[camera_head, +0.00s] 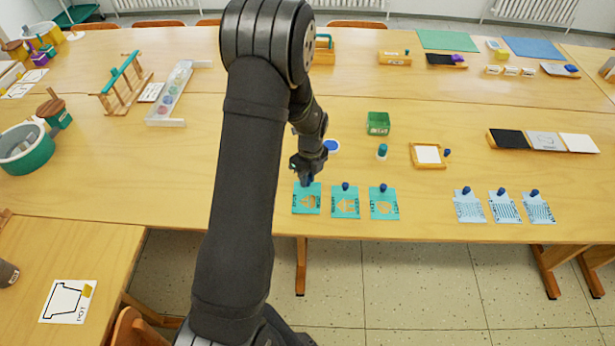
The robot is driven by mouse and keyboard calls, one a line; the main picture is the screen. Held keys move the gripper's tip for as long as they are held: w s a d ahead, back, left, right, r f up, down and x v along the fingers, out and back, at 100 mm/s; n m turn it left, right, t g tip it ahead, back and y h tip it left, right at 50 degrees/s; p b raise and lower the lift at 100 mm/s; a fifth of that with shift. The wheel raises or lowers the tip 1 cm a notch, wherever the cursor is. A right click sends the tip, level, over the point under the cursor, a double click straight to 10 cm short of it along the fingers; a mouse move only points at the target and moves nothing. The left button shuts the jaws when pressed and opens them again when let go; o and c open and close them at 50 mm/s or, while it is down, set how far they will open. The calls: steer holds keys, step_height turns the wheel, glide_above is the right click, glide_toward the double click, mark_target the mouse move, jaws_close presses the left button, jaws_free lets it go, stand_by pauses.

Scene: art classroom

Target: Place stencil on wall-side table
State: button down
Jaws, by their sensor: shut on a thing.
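Three teal stencil cards with cut-out shapes and blue knobs lie in a row near the front edge of the long table (250,204): a left stencil (306,203), a middle stencil (345,205) and a right stencil (384,207). My gripper (306,181) points down at the back edge of the left stencil and is shut on its knob, which is mostly hidden. The left stencil looks flat at table level; I cannot tell whether it is lifted. The far table (350,60) adjoins behind, on the side of the wall with radiators.
Three light-blue knobbed cards (503,207) lie to the right. A lower-left table (30,255) bears a pot card (68,302). My arm hides the middle.

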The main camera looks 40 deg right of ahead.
steer(key=shift+f, duration=0.15)
steer(key=c, duration=1.3)
jaws_free()
steer(key=r, duration=0.8)
steer(key=d+r, duration=0.1)
steer(key=r, duration=0.3)
steer(key=shift+r, duration=0.15)
steer(key=f, duration=0.8)
steer(key=a+f, duration=0.1)
steer(key=f, duration=0.3)
step_height(320, 180, up, 3)
steer(key=shift+f, duration=0.1)
steer(key=shift+r, duration=0.55)
